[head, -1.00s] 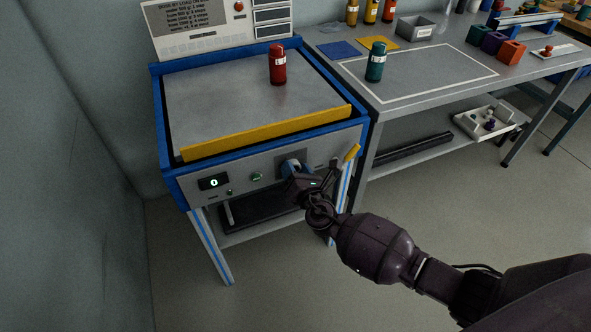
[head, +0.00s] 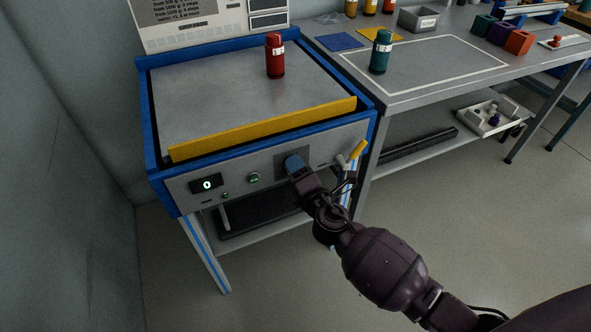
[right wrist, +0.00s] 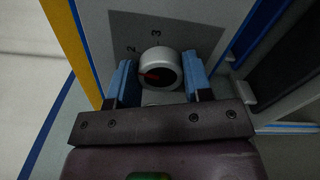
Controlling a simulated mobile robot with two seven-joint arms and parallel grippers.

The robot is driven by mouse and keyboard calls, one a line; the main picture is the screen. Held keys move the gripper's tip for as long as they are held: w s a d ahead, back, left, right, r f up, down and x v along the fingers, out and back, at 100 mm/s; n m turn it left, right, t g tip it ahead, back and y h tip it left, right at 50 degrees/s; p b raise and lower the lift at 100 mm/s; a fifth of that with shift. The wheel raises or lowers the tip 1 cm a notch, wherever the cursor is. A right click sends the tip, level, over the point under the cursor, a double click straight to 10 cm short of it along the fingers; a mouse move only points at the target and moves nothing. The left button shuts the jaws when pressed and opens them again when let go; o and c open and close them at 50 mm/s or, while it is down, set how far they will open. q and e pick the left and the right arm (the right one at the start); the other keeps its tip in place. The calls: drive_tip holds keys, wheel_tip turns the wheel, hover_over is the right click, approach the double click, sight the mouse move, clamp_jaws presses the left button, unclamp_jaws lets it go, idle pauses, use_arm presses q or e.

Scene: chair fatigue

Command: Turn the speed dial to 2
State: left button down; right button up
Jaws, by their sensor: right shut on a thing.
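The speed dial (right wrist: 160,56) is a round pale grey knob with a red pointer on its dark face, on the dark plate of the machine's front panel. In the right wrist view the pointer aims left, below the printed 2 (right wrist: 131,50); the printed 3 (right wrist: 155,33) is above the knob. My right gripper (head: 294,163) is at the dial, its blue-padded fingers on both sides of the knob, shut on it. In the head view the gripper hides the dial. The panel display (head: 207,185) shows 0. My left gripper is not in view.
A green button (head: 253,177) is left of the dial, and a yellow-tipped lever (head: 357,150) is close to its right. A red bottle (head: 275,56) stands on the machine top (head: 215,95). A teal bottle (head: 380,52) stands on the workbench (head: 450,85).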

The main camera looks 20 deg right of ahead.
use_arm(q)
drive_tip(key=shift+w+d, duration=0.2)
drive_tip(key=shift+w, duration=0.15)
use_arm(e)
drive_tip(key=shift+f+m, duration=0.15)
drive_tip(key=shift+m, duration=0.75)
use_arm(q)
drive_tip(key=shift+b, duration=0.3)
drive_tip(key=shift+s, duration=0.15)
use_arm(e)
drive_tip(key=o, duration=0.9)
drive_tip(key=shift+s, duration=0.1)
drive_tip(key=s, duration=1)
drive_tip(key=shift+s+d, duration=0.2)
drive_tip(key=shift+s, duration=0.1)
